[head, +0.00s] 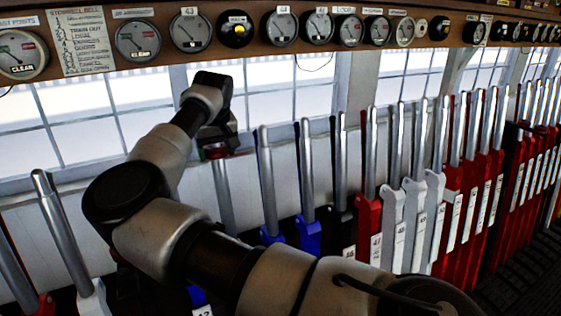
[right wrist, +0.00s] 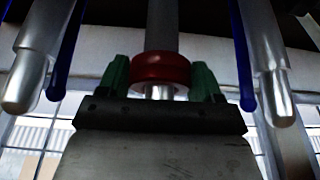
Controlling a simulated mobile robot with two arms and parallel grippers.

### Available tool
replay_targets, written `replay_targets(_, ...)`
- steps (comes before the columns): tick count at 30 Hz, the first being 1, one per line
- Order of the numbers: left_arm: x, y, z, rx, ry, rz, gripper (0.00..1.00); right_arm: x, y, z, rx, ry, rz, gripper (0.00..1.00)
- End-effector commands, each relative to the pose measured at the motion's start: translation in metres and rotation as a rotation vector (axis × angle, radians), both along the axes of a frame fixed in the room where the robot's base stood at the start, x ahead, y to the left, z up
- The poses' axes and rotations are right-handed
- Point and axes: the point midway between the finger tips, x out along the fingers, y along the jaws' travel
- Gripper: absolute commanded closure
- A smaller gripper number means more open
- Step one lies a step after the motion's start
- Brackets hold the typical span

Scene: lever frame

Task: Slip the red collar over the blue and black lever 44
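The red collar (head: 215,152) is at the top end of a silver lever (head: 223,190) in the head view. In the right wrist view the collar (right wrist: 160,68) encircles the lever shaft (right wrist: 162,25), and the shaft's bright tip (right wrist: 160,91) shows past it. My right gripper (head: 218,138) is at the lever top; its green fingertips (right wrist: 161,78) press close on both sides of the collar. My arm hides this lever's base, so its number and colours cannot be read. My left gripper is not in view.
Close to the right stand blue-based levers (head: 306,235), then a black one (head: 340,220) and a red one (head: 369,215). A white-based lever (head: 90,300) stands at left. A wooden shelf with dials (head: 190,31) runs above, before windows (head: 80,110).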

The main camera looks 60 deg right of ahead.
Motion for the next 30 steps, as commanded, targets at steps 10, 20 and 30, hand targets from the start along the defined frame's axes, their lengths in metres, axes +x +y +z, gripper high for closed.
replay_targets(10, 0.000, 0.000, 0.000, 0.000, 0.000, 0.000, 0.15, 0.000, 0.000, 0.000, 0.000, 0.000, 0.000, 0.61)
replay_targets(20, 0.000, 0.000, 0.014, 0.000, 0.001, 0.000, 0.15, 0.003, -0.002, 0.019, 0.000, -0.002, 0.001, 0.61)
replay_targets(30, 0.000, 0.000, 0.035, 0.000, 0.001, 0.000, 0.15, 0.007, -0.004, 0.046, 0.000, 0.000, 0.000, 0.61)
